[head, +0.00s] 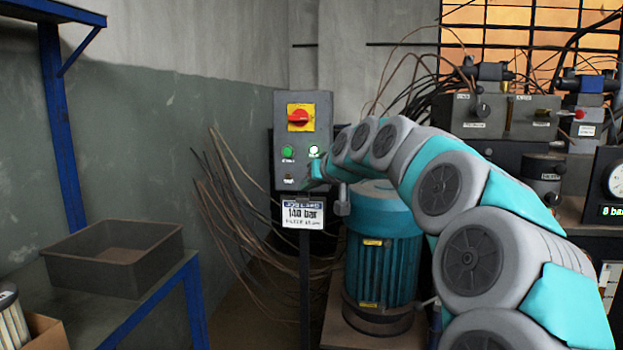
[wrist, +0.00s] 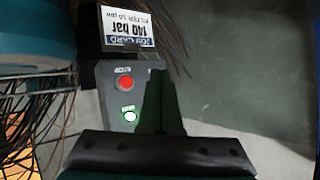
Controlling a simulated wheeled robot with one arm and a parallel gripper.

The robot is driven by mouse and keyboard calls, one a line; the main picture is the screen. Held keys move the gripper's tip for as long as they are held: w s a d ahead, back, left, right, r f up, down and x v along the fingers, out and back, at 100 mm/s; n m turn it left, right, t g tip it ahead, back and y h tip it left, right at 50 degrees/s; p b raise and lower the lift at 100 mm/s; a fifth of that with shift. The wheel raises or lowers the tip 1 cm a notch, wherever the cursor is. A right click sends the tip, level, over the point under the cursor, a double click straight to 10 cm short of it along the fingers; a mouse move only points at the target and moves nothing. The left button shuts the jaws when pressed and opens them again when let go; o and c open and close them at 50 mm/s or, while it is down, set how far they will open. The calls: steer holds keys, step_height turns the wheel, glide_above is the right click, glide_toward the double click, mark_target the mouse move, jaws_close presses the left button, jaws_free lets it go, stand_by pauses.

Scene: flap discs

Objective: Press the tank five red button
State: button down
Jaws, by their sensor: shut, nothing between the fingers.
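A grey control box (head: 283,168) on a post carries a red rotary switch (head: 299,117) on a yellow plate, a green button (head: 288,152) and a lit whitish-green button (head: 314,150). In the wrist view the box appears upside down, with a round red button (wrist: 125,83) beside the lit button (wrist: 129,116). In the head view my arm end hides that red button's area. My gripper (wrist: 160,76) is shut and empty, its dark fingers over the box face beside the red button. I cannot tell whether it touches the box. I read no "tank five" label.
A white "140 bar" sign (head: 303,213) hangs below the box. A teal motor (head: 383,265) stands to its right, with loose cables (head: 232,190) to its left. A blue-framed bench holds a dark bin (head: 112,258). Hydraulic valves (head: 505,115) and a gauge fill the right.

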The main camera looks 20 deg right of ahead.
steer(key=w+d+p, duration=0.2)
steer(key=w+d, duration=0.3)
steer(key=w, duration=0.2)
steer(key=shift+w+p, duration=0.2)
steer(key=shift+p, duration=0.15)
steer(key=shift+w, duration=0.15)
stand_by(2.0)
steer(key=shift+w+d, duration=0.15)
